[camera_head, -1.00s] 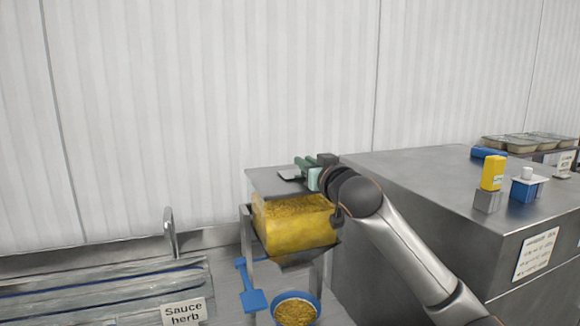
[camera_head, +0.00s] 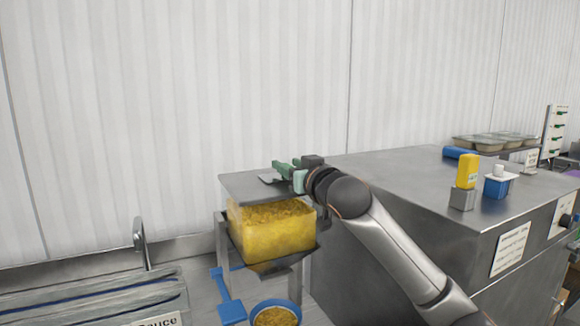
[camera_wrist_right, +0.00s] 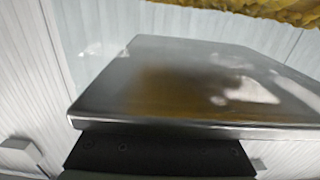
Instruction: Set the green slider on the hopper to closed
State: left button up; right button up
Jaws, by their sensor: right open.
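The hopper (camera_head: 271,232) is a clear box of yellow rice on a metal stand in the head view. A flat grey metal plate (camera_head: 240,184) lies at its top; a metal plate (camera_wrist_right: 190,90) fills much of the right wrist view. My right gripper (camera_head: 293,172) is open at the right end of the plate. Green parts show there; I cannot tell which belong to the slider and which to the gripper. The slider's position cannot be read. Rice (camera_wrist_right: 280,9) shows at the top of the wrist view. My left gripper is out of view.
A steel counter block (camera_head: 400,170) stands right of the hopper, with a yellow bottle (camera_head: 467,171) and a blue container (camera_head: 497,187) on it. A blue scoop-like tool (camera_head: 230,309) and a blue bowl (camera_head: 275,304) are below. A white wall is behind.

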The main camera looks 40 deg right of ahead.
jog(key=shift+s, duration=0.1)
jog(key=shift+s+a+f, duration=0.1)
jog(key=shift+s+a, duration=0.05)
jog(key=shift+s, duration=0.1)
jog(key=b+v, duration=0.4)
jog(key=v, duration=0.7)
jog(key=shift+s, duration=0.4)
